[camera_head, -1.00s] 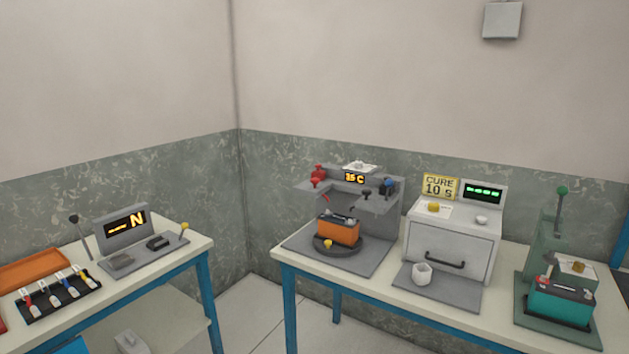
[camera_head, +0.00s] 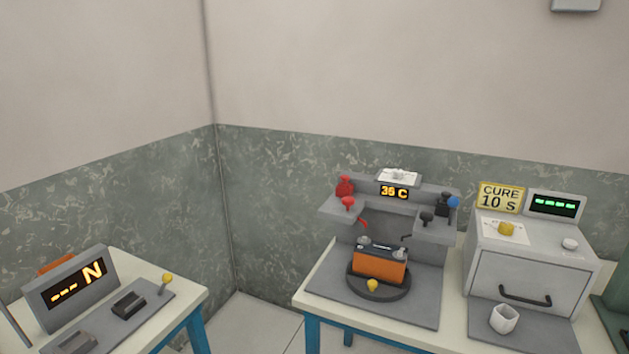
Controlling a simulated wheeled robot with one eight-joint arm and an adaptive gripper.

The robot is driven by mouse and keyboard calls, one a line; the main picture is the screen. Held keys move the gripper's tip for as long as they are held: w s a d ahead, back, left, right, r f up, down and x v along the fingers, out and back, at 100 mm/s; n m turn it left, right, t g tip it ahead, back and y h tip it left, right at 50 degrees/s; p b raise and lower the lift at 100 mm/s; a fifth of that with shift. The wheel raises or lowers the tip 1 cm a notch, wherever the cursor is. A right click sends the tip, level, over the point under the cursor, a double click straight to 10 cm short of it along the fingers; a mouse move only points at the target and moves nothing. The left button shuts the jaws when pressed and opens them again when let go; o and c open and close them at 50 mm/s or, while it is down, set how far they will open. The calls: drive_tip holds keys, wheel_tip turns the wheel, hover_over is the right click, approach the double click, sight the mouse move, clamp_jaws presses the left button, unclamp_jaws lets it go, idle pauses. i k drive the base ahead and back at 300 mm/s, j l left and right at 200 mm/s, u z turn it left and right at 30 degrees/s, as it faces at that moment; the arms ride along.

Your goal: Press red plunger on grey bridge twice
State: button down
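The grey bridge (camera_head: 410,193) stands on a grey plate at the back of the right-hand table. The red plunger (camera_head: 348,203) sits on top of its left arm, with a red bottle-like part (camera_head: 345,186) just behind it. The bridge's display (camera_head: 394,191) reads what looks like 36 C. An orange battery (camera_head: 379,265) stands on a dark round turntable (camera_head: 356,284) below the bridge. My gripper is not in view.
A separate table (camera_head: 188,296) at left carries a display box (camera_head: 75,285). A gap of floor (camera_head: 255,325) lies between the tables.

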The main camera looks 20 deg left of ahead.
sight(347, 202)
drive_tip(key=i+j, duration=0.15)
drive_tip(key=j, duration=0.25)
drive_tip(key=i+j, duration=0.15)
drive_tip(key=j, duration=0.25)
drive_tip(key=i+j, duration=0.1)
drive_tip(key=j, duration=0.3)
drive_tip(key=i+l+z, duration=0.05)
